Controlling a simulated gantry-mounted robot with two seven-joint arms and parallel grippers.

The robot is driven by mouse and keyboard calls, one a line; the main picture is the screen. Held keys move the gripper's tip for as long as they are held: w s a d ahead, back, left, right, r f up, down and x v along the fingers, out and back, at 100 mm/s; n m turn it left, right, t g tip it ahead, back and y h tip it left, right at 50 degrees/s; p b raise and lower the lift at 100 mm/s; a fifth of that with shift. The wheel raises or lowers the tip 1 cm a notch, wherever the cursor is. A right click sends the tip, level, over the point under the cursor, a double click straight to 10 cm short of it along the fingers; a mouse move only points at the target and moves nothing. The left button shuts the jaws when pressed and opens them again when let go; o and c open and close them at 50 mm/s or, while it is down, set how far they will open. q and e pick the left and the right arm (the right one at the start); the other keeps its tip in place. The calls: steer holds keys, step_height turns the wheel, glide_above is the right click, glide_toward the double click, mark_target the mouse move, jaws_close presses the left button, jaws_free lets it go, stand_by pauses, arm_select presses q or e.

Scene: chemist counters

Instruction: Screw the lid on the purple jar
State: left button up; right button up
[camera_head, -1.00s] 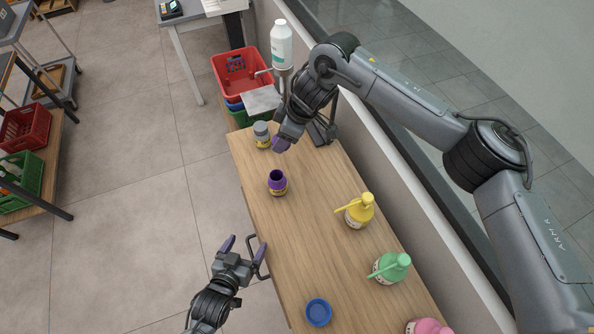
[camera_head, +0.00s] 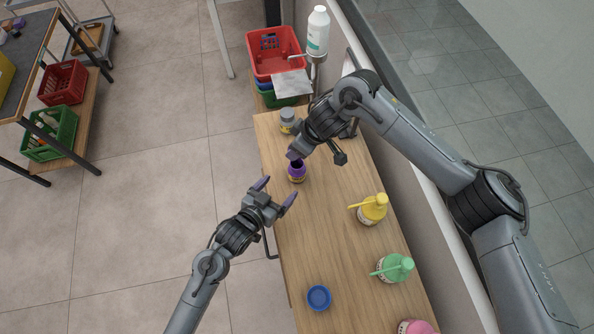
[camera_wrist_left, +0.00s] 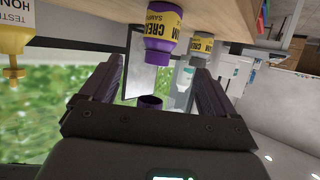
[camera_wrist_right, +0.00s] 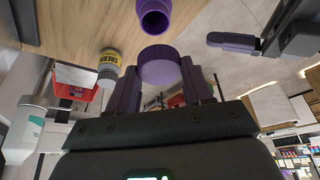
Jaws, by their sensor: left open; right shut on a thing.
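The purple jar (camera_head: 297,174) stands upright and open on the wooden counter. Its mouth shows in the right wrist view (camera_wrist_right: 154,18), and its label shows in the left wrist view (camera_wrist_left: 163,36). My right gripper (camera_head: 293,154) is shut on the purple lid (camera_wrist_right: 160,66), held above and a little to the far side of the jar, apart from it. The lid also shows in the left wrist view (camera_wrist_left: 150,101). My left gripper (camera_head: 277,190) is open and empty just to the left of the jar, its fingers pointing toward it.
A grey-lidded jar (camera_head: 287,118) stands at the counter's far end. A yellow pump bottle (camera_head: 371,209), a green one (camera_head: 396,267), a pink one (camera_head: 416,327) and a blue lid (camera_head: 319,298) occupy the nearer part. Red basket (camera_head: 274,72) stands beyond.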

arm_select(q)
steer(key=x, duration=1.2)
steer(key=c, duration=1.5)
arm_select(e)
glide_above(297, 170)
steer(key=w, duration=0.2)
steer(key=shift+s+d+f, duration=0.1)
steer(key=shift+d+f, duration=0.05)
steer(key=shift+f, duration=1.1)
steer(key=shift+d+f, duration=0.1)
steer(key=shift+f, duration=1.1)
steer(key=shift+f, duration=0.15)
steer(key=shift+f, duration=0.75)
steer(key=shift+f, duration=0.1)
steer(key=shift+f, duration=0.2)
